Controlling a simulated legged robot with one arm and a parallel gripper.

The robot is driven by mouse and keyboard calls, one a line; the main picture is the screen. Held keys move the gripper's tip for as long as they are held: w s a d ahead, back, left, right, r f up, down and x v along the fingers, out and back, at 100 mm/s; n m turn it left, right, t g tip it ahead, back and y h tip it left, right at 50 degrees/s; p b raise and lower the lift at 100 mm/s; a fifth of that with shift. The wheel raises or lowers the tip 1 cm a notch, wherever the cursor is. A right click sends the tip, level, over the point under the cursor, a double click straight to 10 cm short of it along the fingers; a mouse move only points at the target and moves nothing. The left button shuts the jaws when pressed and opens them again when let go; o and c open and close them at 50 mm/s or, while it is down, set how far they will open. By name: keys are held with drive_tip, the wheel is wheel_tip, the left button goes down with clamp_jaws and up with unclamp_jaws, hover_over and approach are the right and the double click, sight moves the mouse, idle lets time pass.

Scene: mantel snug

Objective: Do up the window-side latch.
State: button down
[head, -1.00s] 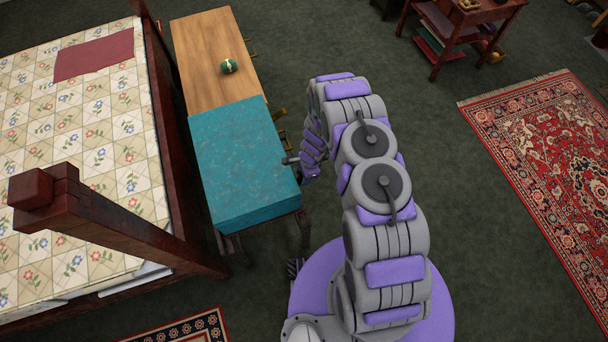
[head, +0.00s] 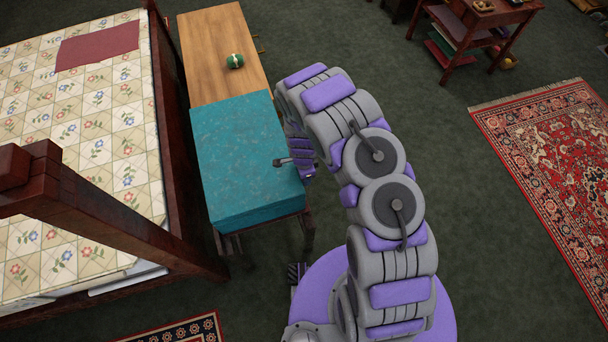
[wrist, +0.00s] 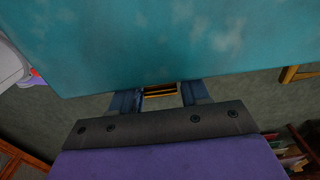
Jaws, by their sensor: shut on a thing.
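A teal case (head: 240,150) stands closed-looking on the near end of a wooden bench, beside the bed. My gripper (wrist: 160,97) is at the case's right side in the head view, with my wrist partly over its edge; my arm hides the jaws there. In the wrist view, the teal case (wrist: 190,45) fills the top. The two dark blue fingers sit just beyond its edge, one on each side of a brass latch piece (wrist: 160,92). The fingers are shut on this piece. I cannot tell how far the latch is turned or fastened.
The bench top (head: 220,60) holds a small green round object (head: 235,61) behind the case. The bed (head: 90,130) and its dark posts close off the left side. Open green carpet (head: 400,120) and a red patterned rug (head: 550,160) lie to the right.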

drive_tip(key=c, duration=0.7)
unclamp_jaws()
drive_tip(key=shift+d, duration=0.1)
drive_tip(key=shift+o, duration=0.2)
drive_tip(key=shift+r, duration=0.15)
wheel_tip(320, 180, up, 17)
drive_tip(key=p, duration=0.3)
drive_tip(key=shift+p, duration=0.4)
drive_tip(key=shift+r, duration=0.1)
